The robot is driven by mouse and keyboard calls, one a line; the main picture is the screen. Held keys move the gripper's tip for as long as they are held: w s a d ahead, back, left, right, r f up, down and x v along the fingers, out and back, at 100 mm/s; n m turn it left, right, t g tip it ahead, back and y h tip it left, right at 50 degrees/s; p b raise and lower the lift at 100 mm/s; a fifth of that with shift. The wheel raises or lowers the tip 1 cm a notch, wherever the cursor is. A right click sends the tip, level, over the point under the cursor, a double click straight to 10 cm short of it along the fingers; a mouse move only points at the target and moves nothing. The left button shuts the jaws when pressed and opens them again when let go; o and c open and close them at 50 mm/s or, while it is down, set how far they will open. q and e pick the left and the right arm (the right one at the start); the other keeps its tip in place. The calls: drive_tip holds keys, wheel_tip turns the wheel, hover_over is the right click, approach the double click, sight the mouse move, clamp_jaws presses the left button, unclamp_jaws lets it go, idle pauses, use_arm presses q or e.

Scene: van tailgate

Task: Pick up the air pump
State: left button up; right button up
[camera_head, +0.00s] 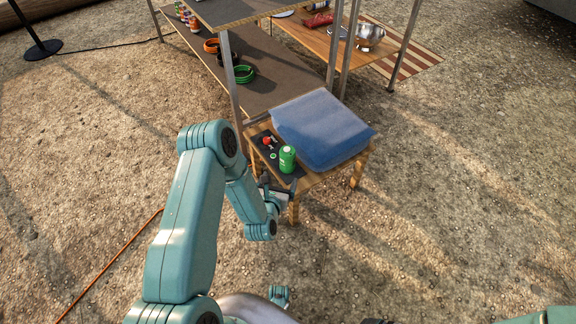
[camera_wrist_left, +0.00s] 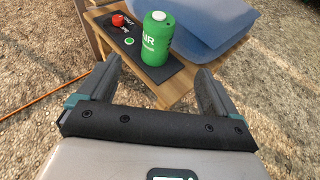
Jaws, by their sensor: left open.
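The air pump, a green bottle-shaped can (camera_head: 288,159) with a white top and white lettering, stands upright on a dark mat (camera_wrist_left: 181,84) at the near end of a small wooden table (camera_head: 313,180). My right gripper is not in view.
A small red item (camera_wrist_left: 119,20) and a green disc (camera_wrist_left: 129,41) lie left of the can. A blue cushion-like block (camera_head: 320,130) fills the table behind it. A metal-legged shelf (camera_head: 262,85) stands beyond. An orange cable (camera_head: 110,265) crosses the gravel at left.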

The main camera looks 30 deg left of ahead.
sight(286, 162)
use_arm(q)
drive_tip(key=shift+n, duration=0.3)
drive_tip(key=b+x, duration=0.1)
drive_tip(key=x, duration=0.2)
drive_tip(key=b+x, duration=0.1)
drive_tip(key=x, duration=0.3)
drive_tip(key=b+x, duration=0.1)
drive_tip(key=x, duration=0.3)
drive_tip(key=shift+a+f, duration=0.15)
drive_tip(key=shift+a, duration=0.25)
drive_tip(key=b+x, duration=0.1)
drive_tip(key=x, duration=0.1)
drive_tip(key=b+x, duration=0.1)
drive_tip(key=x, duration=0.1)
drive_tip(key=shift+w+f+b, duration=0.25)
drive_tip(key=shift+f+b, duration=0.05)
drive_tip(key=shift+f, duration=0.1)
drive_tip(key=shift+w, duration=0.15)
drive_tip(key=shift+r, duration=0.2)
drive_tip(key=c, duration=1.4)
